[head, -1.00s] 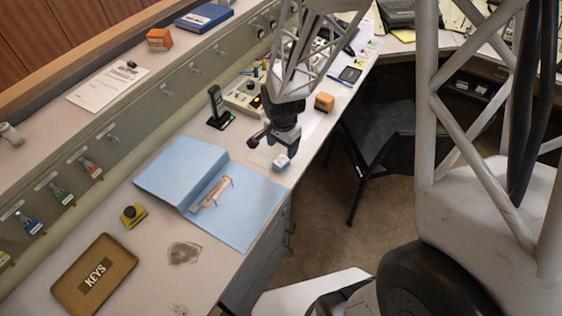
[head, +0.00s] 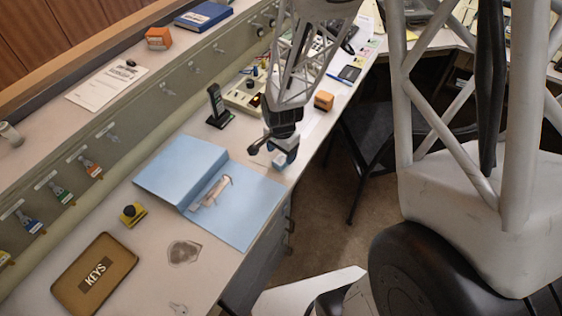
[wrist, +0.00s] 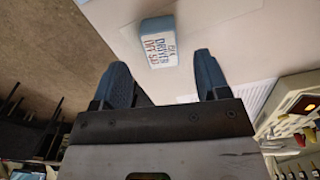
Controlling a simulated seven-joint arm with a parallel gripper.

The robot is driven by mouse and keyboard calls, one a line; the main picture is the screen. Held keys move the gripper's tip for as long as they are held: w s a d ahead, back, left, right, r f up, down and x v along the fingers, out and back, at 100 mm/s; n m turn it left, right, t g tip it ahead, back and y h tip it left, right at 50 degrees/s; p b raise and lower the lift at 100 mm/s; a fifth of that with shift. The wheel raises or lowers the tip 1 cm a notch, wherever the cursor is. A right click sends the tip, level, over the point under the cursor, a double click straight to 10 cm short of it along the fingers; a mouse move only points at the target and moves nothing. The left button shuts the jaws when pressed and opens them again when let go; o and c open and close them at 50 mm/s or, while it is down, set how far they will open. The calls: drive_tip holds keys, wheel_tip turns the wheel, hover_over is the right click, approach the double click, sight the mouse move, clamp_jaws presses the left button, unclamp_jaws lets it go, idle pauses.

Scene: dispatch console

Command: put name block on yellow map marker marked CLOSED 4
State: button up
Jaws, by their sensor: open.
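The name block (head: 279,159), white on top with blue sides, lies on the desk near its front edge, beside the open blue folder. In the wrist view the name block (wrist: 159,41) shows printed red and blue lettering, with "DRIVER" partly legible. My gripper (head: 272,151) is just above and beside the block, partly covering it. In the wrist view my gripper (wrist: 163,76) is open, its two blue-grey fingers apart and nothing between them; the block is beyond the fingertips. A yellow map marker (head: 132,215) with a dark top stands left of the folder; its lettering is unreadable.
The blue folder (head: 253,210) lies between block and marker. A brown KEYS board (head: 118,262) is at the lower left. A black handset (head: 217,106) stands behind the folder, and an orange block (head: 323,101) sits further right. A dark chair (head: 372,150) stands beside the desk.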

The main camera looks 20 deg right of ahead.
sight(281, 159)
drive_tip(key=shift+a+f, duration=0.1)
drive_tip(key=shift+f, duration=2.05)
drive_tip(key=c, duration=1.1)
drive_tip(key=shift+r, duration=0.1)
drive_tip(key=shift+r, duration=1.1)
drive_tip(key=shift+s+r, duration=0.45)
drive_tip(key=shift+r, duration=0.2)
drive_tip(key=s, duration=0.5)
drive_tip(key=s+r, duration=0.1)
drive_tip(key=s, duration=0.4)
drive_tip(key=s+d, duration=0.1)
drive_tip(key=s, duration=0.4)
drive_tip(key=shift+r, duration=0.15)
